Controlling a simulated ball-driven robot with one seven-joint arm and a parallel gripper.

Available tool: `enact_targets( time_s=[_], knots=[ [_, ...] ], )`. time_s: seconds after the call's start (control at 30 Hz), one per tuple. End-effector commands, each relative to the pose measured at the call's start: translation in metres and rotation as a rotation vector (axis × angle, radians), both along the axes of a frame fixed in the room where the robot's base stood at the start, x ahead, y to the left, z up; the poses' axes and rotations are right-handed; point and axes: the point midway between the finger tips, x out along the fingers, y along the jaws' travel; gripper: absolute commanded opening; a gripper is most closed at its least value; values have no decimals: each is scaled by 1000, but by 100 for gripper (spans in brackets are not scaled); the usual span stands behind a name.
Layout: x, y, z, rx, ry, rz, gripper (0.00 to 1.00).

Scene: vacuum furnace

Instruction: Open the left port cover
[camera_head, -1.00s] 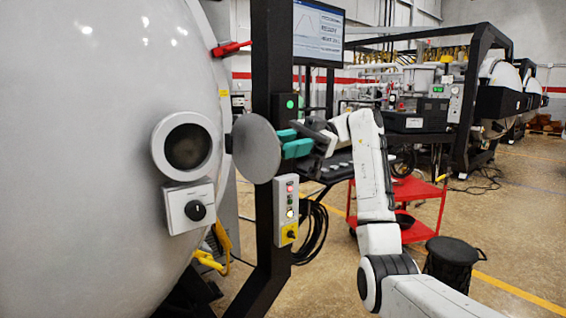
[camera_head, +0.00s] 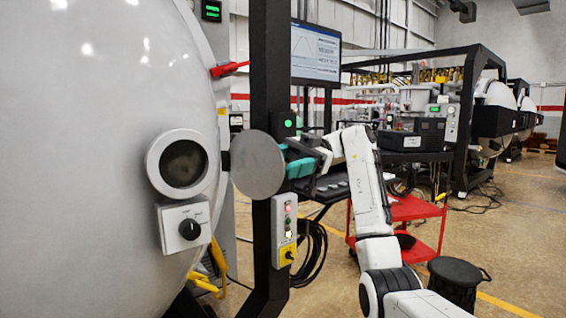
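The round port (camera_head: 183,164) on the big pale furnace wall is uncovered, with its dark glass and light ring in full view. Its cover, a flat grey disc (camera_head: 257,165), stands swung out to the right of the port, apart from the ring, on a small dark hinge. My gripper (camera_head: 294,161) is at the right edge of the disc, with teal fingers. The two fingers show a gap between them, and their tips are partly hidden by the disc. I cannot tell whether they touch it.
A box with a black knob (camera_head: 188,229) sits below the port. A black post (camera_head: 271,90) with a button panel (camera_head: 284,230) stands behind the disc. A red cart (camera_head: 410,210) and a black bin (camera_head: 457,283) stand to the right. Open floor lies further right.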

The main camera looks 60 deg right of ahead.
Motion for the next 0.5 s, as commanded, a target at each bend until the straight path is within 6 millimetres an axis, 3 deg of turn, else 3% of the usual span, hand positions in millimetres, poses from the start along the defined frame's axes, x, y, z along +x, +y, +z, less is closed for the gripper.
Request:
enact_targets(
  time_s=[0.27,0.5],
  knots=[
    [0,-2,0,0,0,-1,56],
    [-5,-26,0,0,3,-5,56]
  ],
)
